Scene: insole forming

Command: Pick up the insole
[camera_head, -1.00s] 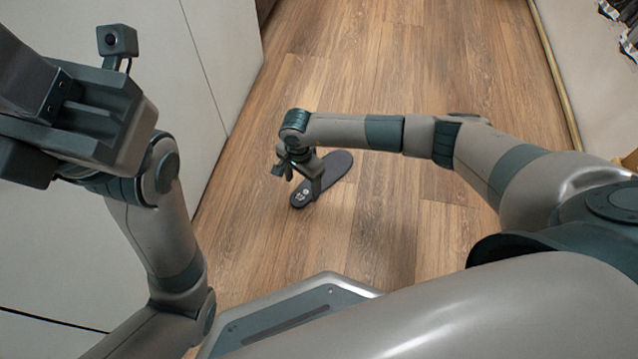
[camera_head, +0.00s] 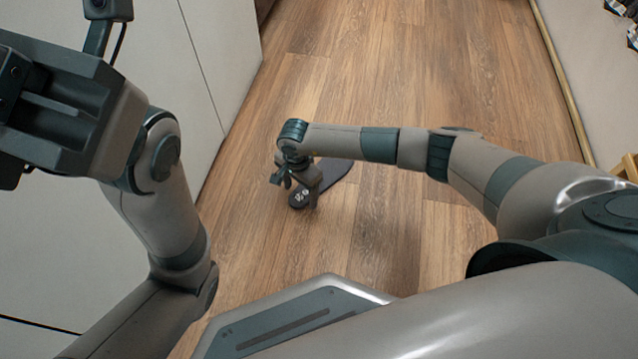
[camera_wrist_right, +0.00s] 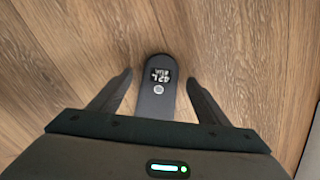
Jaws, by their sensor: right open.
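The insole (camera_head: 338,171) is a dark, long flat piece lying on the wooden floor, with white print near its near end. In the head view my right gripper (camera_head: 300,192) is over it and hides its middle. The insole also shows in the right wrist view (camera_wrist_right: 158,105), between the two spread fingers of my open right gripper (camera_wrist_right: 158,79). No contact with the fingers shows there. My left gripper's body (camera_head: 65,110) is at the upper left of the head view. Its fingers cannot be made out.
The wooden floor (camera_head: 400,60) around the insole is clear. A pale cabinet wall (camera_head: 225,60) stands to the left. A light panel with a wooden edge (camera_head: 562,85) runs along the right.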

